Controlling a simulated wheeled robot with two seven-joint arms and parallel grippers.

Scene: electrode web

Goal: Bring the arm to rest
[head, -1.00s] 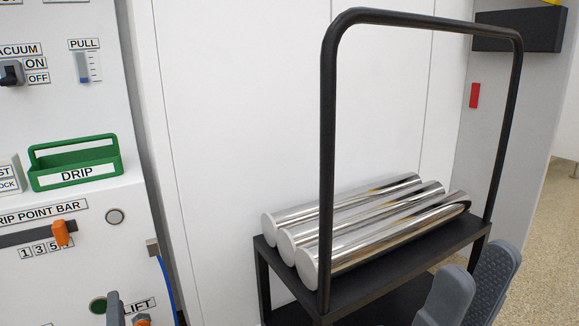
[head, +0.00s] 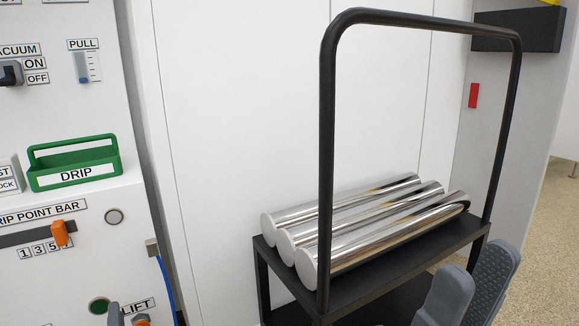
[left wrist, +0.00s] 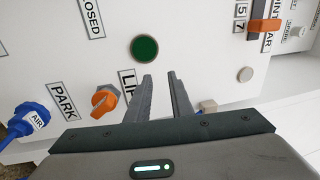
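My left gripper (left wrist: 159,77) shows in the left wrist view with its two fingers apart and nothing between them. It is in front of the white machine panel, below a round green button (left wrist: 145,47) and right of an orange knob (left wrist: 104,101). In the head view only a grey fingertip of it (head: 115,315) shows at the bottom left, near the LIFT label (head: 138,309). My right gripper (head: 480,275) is at the bottom right of the head view, fingers apart and empty, in front of the black cart.
A black cart (head: 390,301) with a tall hoop handle bears three shiny metal rolls (head: 385,226). A green DRIP tray (head: 75,162) sits on the panel ledge. The panel has an orange slider (head: 59,233). A blue AIR fitting (left wrist: 32,120) is at the left in the wrist view.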

